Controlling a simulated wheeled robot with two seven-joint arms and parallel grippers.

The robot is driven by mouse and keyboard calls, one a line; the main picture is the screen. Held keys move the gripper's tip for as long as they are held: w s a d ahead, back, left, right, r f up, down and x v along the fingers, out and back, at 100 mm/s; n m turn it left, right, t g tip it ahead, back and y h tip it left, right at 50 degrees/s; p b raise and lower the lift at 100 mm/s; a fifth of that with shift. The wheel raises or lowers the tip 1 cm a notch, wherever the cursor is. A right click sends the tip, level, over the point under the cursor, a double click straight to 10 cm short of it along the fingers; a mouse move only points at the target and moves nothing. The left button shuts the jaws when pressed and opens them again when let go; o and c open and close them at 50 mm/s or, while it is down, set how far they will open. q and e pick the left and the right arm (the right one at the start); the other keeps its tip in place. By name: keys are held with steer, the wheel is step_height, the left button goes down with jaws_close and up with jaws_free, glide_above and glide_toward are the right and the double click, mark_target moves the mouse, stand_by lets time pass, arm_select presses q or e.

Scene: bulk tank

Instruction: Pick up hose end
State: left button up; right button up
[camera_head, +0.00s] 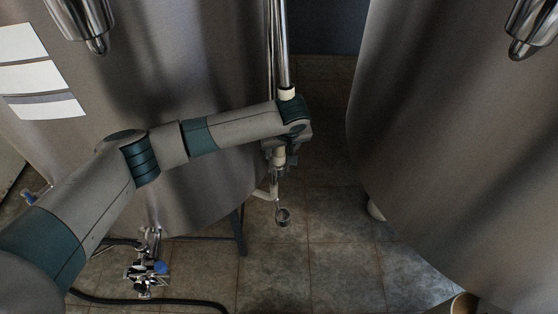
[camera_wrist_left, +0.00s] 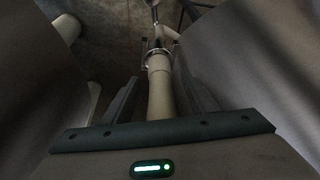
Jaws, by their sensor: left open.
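A pale hose end (camera_head: 279,157) hangs downward between the two tanks in the head view, with a metal clamp and a small round metal fitting (camera_head: 283,216) below it. My left gripper (camera_head: 279,166) comes in from the left and points down at it. In the left wrist view the pale hose (camera_wrist_left: 160,92) runs between the two dark fingers of my left gripper (camera_wrist_left: 158,88), with gaps visible beside it. The fingers are open, and the metal clamp (camera_wrist_left: 157,57) lies beyond them. My right gripper is not in view.
Large steel tanks stand left (camera_head: 215,60) and right (camera_head: 450,130). A vertical steel pipe (camera_head: 280,50) rises above my wrist. A valve with a blue part (camera_head: 159,267) and a black hose (camera_head: 165,300) are low at left. The tiled floor (camera_head: 335,265) between the tanks is mostly clear.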

arm_select(q)
steer(key=shift+x, duration=1.15)
jaws_close()
